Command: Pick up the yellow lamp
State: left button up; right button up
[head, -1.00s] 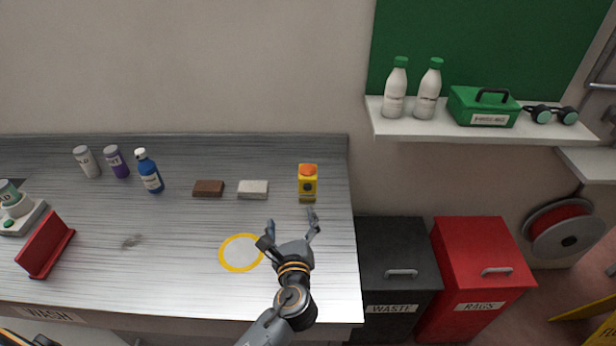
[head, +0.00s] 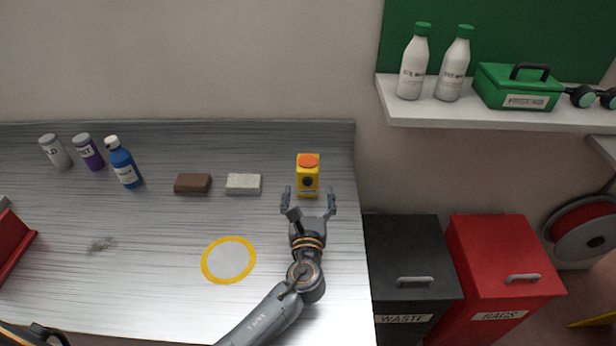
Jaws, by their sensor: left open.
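The yellow lamp (head: 308,176) is a small upright yellow box with an orange top and a dark round spot on its front. It stands on the metal bench (head: 150,235) near its right end. My left gripper (head: 309,197) is open, with its fingers pointing toward the lamp. The fingertips are just in front of the lamp's lower part, one on each side; I cannot tell whether they touch it. At the lower left corner a dark piece of what looks like my other arm (head: 35,335) shows, but its gripper jaws do not.
A white block (head: 243,184) and a brown block (head: 192,183) lie left of the lamp. A blue bottle (head: 124,165) stands farther left. A yellow-ringed disc (head: 228,261) lies on the bench. The black waste bin (head: 405,260) is beyond the right edge.

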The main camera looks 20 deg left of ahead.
aim_at(309, 175)
pick_arm(q)
jog(key=b+x, duration=0.1)
jog(key=x, duration=0.3)
jog(key=shift+w, duration=0.35)
jog(key=shift+w+a, duration=0.25)
jog(key=shift+w, duration=0.35)
jog(key=shift+w+a+f+b, duration=0.15)
jog(key=shift+w+b, duration=0.2)
jog(key=shift+b, duration=0.2)
jog(key=b+x, duration=0.2)
jog(key=x, duration=0.1)
jog(key=shift+w+a+f, duration=0.1)
jog(key=shift+w+a, duration=0.2)
jog(key=shift+w, duration=0.35)
jog(key=shift+s, duration=0.15)
jog(key=c, duration=1.5)
jog(key=shift+r, duration=0.2)
